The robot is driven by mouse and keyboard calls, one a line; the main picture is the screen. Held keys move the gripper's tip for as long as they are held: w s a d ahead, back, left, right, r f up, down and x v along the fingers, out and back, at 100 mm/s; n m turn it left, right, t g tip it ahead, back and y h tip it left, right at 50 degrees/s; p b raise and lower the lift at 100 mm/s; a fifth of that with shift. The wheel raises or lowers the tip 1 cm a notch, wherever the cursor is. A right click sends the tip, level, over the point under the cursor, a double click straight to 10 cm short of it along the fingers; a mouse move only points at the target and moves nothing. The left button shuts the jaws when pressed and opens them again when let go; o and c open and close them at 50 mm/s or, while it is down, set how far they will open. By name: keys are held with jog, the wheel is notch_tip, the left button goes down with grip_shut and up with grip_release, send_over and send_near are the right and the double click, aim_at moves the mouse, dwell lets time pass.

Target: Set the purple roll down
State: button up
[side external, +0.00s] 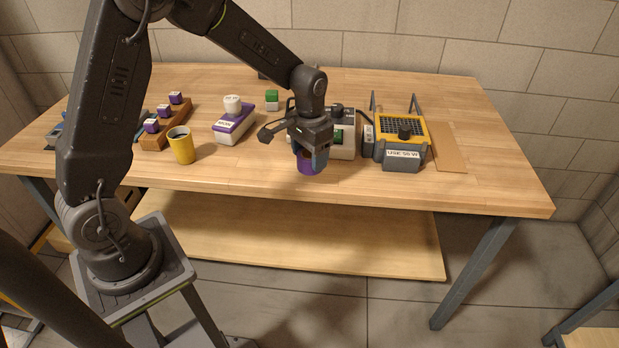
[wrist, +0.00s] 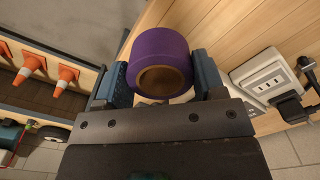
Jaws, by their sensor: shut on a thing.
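The purple roll (wrist: 150,45) is a thick ring of purple tape with a brown core. In the wrist view it sits between the two fingers of my gripper (wrist: 162,78), which is shut on it. In the side view the roll (side external: 305,166) hangs under my gripper (side external: 312,155), near the front edge of the wooden table (side external: 230,180). My gripper hides part of it. I cannot tell whether the roll touches the table top.
A yellow cup (side external: 182,146), a purple-and-white box (side external: 234,125) and a wooden rack with purple-topped pieces (side external: 168,126) stand to the left. A yellow-and-grey unit marked "USE 50 W" (side external: 402,140) is to the right. A brown board (side external: 448,148) lies beyond it. Bare table lies along the front.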

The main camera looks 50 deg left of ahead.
dwell(0.3)
jog(key=w+a+r+n, duration=0.2)
jog(key=w+a, duration=0.6)
jog(key=a, duration=0.5)
jog(key=n, duration=0.2)
send_near(275, 119)
jog(key=shift+n, duration=0.3)
notch_tip(275, 119, down, 6)
jog(key=shift+d+r, duration=0.1)
jog(key=o, duration=0.7)
jog(key=shift+c, duration=0.2)
